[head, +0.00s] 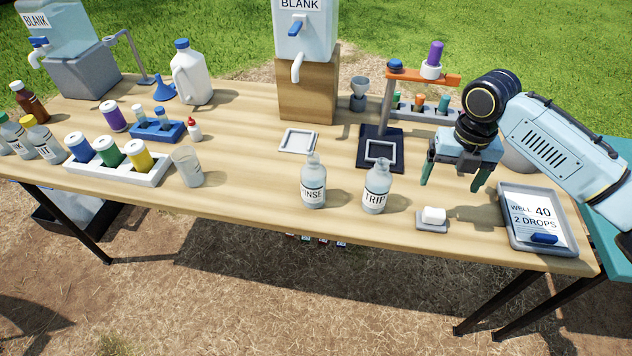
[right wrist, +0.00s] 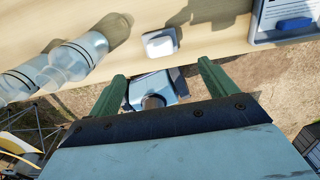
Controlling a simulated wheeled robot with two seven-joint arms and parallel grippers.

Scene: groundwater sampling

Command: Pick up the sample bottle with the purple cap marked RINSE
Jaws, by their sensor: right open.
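The bottle marked RINSE (head: 313,188) stands upright near the front edge of the table in the head view. It is clear with a white label, and its top looks pale; no purple cap shows on it. A similar bottle marked TRIP (head: 376,190) stands just to its right. My right gripper (head: 450,184) is open and empty, pointing down, to the right of both bottles and apart from them. In the right wrist view, clear bottle shapes (right wrist: 75,60) lie left of the open fingers (right wrist: 161,72); their labels cannot be read. My left gripper is not in view.
A small grey pad with a white block (head: 433,216) lies in front of my right gripper. A stand with an orange arm (head: 428,78) and a purple-topped item (head: 436,54) rises behind. A clear cup (head: 187,166) stands left, beyond open table.

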